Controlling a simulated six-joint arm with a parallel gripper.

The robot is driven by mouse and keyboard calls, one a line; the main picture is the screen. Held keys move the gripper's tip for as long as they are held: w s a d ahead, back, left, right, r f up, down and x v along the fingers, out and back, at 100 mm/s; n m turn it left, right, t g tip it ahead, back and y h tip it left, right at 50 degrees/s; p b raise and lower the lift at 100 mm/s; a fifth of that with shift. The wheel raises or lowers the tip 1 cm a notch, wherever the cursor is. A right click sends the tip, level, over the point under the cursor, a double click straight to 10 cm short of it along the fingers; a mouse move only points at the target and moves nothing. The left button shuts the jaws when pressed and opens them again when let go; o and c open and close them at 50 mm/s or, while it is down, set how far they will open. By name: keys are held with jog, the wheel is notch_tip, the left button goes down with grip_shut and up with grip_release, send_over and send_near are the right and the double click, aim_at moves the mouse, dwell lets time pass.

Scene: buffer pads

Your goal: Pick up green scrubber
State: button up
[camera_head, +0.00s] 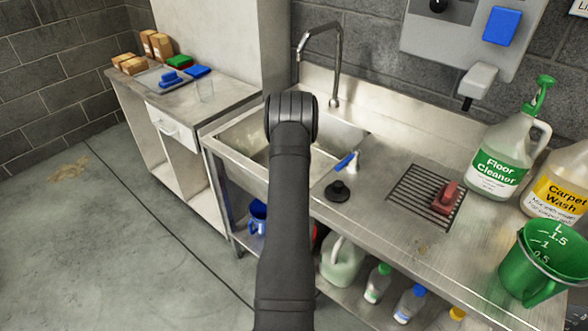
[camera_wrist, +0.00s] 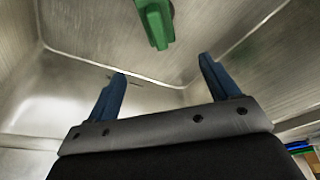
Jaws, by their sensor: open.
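The green scrubber (camera_wrist: 156,24) shows at the top edge of the wrist view, partly cut off, against the metal of the sink. My gripper (camera_wrist: 162,66) is open and empty, with its two blue fingers spread apart. The scrubber is beyond the fingertips, in line with the gap between them, and not touching them. In the head view my arm reaches over the sink (camera_head: 236,135) and hides the gripper and the scrubber there.
A faucet (camera_head: 336,60) rises behind the sink. A red scrubber (camera_head: 446,197) lies on the drain grate (camera_head: 410,190) to the right. A blue-handled brush (camera_head: 345,161) and a black plug (camera_head: 337,191) are near the sink's right edge. Floor Cleaner (camera_head: 500,160) stands farther right.

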jog(key=x, duration=0.9)
jog(key=shift+f, duration=0.35)
jog(key=shift+s+x, duration=0.15)
jog(key=shift+x, duration=1.25)
jog(key=shift+s+x, duration=0.15)
jog(key=shift+x, duration=1.25)
jog(key=shift+f, duration=0.1)
jog(key=c, duration=1.2)
jog(key=shift+c, duration=0.2)
jog(key=shift+r, duration=0.6)
notch_tip(320, 180, up, 3)
jog(key=shift+w+r, duration=0.1)
jog(key=s+d+r, duration=0.6)
jog(key=s+d, duration=0.1)
jog(key=d, duration=0.2)
jog(key=shift+d+r, duration=0.2)
jog(key=shift+r, duration=0.1)
